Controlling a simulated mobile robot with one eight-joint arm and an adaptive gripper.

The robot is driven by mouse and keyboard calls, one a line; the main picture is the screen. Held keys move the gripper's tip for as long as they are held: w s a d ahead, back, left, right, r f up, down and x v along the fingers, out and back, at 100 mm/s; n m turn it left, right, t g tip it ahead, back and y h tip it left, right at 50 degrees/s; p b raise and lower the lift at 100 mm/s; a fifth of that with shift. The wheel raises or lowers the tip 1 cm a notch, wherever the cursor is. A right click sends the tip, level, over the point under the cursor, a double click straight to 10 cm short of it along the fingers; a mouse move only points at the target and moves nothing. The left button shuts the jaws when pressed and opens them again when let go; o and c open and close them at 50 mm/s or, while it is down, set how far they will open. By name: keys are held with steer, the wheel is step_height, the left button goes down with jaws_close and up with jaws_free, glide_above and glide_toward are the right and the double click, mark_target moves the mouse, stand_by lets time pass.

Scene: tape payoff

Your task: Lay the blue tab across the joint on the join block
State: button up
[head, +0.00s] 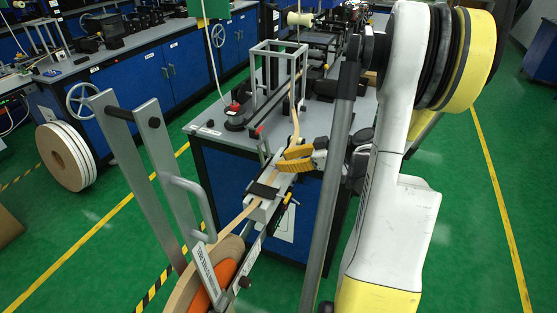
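The grey join block (262,213) sits at the near edge of the workbench, below the centre of the head view. A tan tape (238,219) runs up from the reel onto it, and a black clamp piece (263,190) lies across it. My gripper (284,160) has yellow fingers and is just above and beyond the far end of the block. Its fingers appear close together, but I cannot tell whether they are shut or hold anything. I cannot make out the blue tab. The joint in the tape is too small to tell or hidden.
A large tape reel (207,275) with an orange centre hangs on a grey frame (165,165) at the near left. A red-topped device (234,116) and an open metal frame (278,75) stand on the bench. A white reel (66,157) stands at far left.

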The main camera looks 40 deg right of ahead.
steer(key=p+v, duration=0.2)
steer(key=v, duration=0.7)
steer(key=shift+s, duration=0.25)
stand_by(0.7)
